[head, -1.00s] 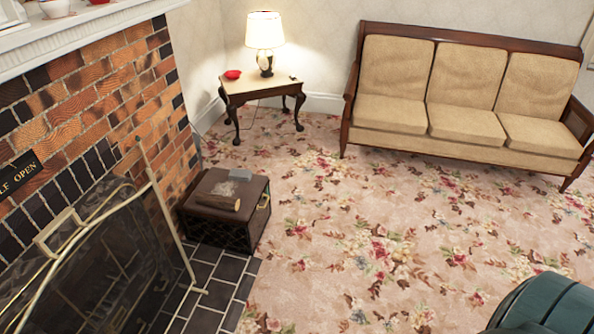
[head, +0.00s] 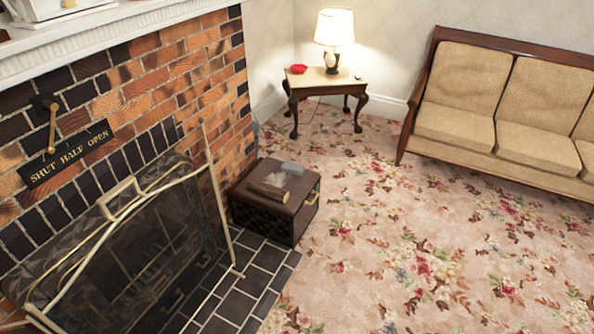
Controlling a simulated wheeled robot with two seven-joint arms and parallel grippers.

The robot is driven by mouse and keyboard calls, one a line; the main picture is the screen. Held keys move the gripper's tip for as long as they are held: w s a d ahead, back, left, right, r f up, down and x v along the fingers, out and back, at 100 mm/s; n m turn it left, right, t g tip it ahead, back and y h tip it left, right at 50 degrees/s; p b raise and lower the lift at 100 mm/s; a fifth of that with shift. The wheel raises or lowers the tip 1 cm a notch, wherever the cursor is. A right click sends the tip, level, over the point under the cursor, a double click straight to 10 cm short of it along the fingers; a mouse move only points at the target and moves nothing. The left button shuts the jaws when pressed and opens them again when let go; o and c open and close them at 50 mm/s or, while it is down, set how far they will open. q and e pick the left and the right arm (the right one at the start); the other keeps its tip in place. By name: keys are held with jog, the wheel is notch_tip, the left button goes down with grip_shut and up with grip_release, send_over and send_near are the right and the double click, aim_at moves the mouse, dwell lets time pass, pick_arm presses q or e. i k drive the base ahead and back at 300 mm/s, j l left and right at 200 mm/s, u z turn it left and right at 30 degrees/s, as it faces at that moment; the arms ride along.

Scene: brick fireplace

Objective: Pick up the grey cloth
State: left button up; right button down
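A dark brown box (head: 300,212) stands on the floor at the right end of the hearth. On its top lie a small light grey block-like thing (head: 292,168), a rough pale grey patch (head: 275,180) and a brown log-like piece (head: 266,193). Either grey thing may be the grey cloth; they are too small to tell. Neither of my grippers is in view.
A metal-framed fire screen (head: 150,240) stands before the brick fireplace (head: 150,75) at left. Dark hearth tiles (head: 238,300) border the box. A side table (head: 325,80) with a lamp (head: 334,30) and a sofa (head: 490,110) stand behind. The flowered carpet (head: 400,240) is open.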

aim_at(291, 168)
jog(key=i+l+u, duration=0.35)
jog(key=i, duration=0.35)
jog(key=i+l+u, duration=0.35)
jog(key=i+l, duration=0.25)
jog(key=i+l+u, duration=0.3)
jog(key=i+l, duration=0.3)
jog(key=l, duration=0.1)
